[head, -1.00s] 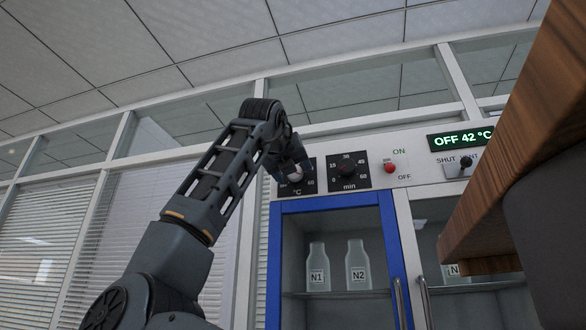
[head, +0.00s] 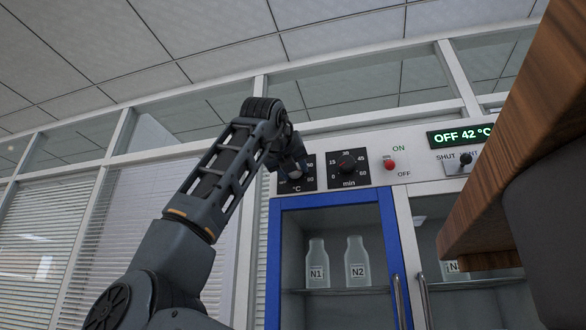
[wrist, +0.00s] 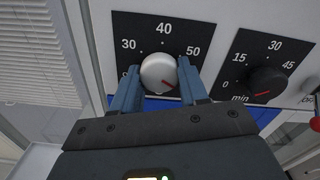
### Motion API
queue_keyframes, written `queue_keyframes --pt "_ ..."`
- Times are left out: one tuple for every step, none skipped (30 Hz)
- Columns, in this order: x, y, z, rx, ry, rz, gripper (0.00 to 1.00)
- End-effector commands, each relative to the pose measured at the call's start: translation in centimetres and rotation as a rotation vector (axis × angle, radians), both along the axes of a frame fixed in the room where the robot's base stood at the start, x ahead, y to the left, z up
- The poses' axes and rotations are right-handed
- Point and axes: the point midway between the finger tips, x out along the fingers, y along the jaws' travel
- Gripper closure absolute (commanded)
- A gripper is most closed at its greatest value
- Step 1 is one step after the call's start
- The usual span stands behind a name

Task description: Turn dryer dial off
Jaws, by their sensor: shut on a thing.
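The dryer's silver temperature dial (wrist: 158,71) sits on a black scale plate marked 30, 40, 50 in the wrist view. Its red mark points to the lower right, past 50. My gripper (wrist: 159,68) has its two blue fingers on either side of the dial, shut on it. In the head view the dial (head: 295,174) is partly hidden by my gripper (head: 291,166). A green display (head: 460,137) on the panel reads OFF 42 °C.
A black minute dial (head: 347,167) and a red ON/OFF knob (head: 390,165) are to the right. Below is a blue-framed glass door (head: 330,201) with bottles N1 (head: 317,265) and N2 (head: 357,265) behind it. A wooden shelf (head: 520,150) juts in at the right.

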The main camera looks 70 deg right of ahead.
Motion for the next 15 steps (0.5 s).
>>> queue_keyframes --pt "0.04 0.01 -0.01 0.000 0.002 0.001 0.87" --pt "0.04 0.01 -0.01 0.000 0.003 0.001 0.87" --pt "0.04 0.01 -0.01 0.000 0.007 0.001 0.87" --pt "0.04 0.01 -0.01 -0.001 0.011 0.001 0.87" --pt "0.03 0.01 -0.01 -0.001 0.017 0.001 0.87" --pt "0.03 0.01 -0.01 -0.002 0.027 0.001 0.87" --pt "0.03 0.01 -0.01 -0.003 0.036 0.001 0.87" --pt "0.03 0.01 -0.01 -0.003 0.046 0.001 0.87" --pt "0.02 0.01 -0.01 -0.005 0.064 0.001 0.87" --pt "0.02 0.02 -0.01 -0.006 0.078 0.000 0.87" --pt "0.01 0.01 0.00 -0.007 0.095 0.000 0.87" --pt "0.01 0.02 0.00 -0.009 0.119 0.000 0.87" --pt "0.00 0.02 0.00 -0.011 0.139 0.000 0.87" --pt "0.00 0.02 0.00 -0.012 0.162 0.000 0.87" --pt "-0.01 0.02 0.00 -0.014 0.192 0.000 0.87"
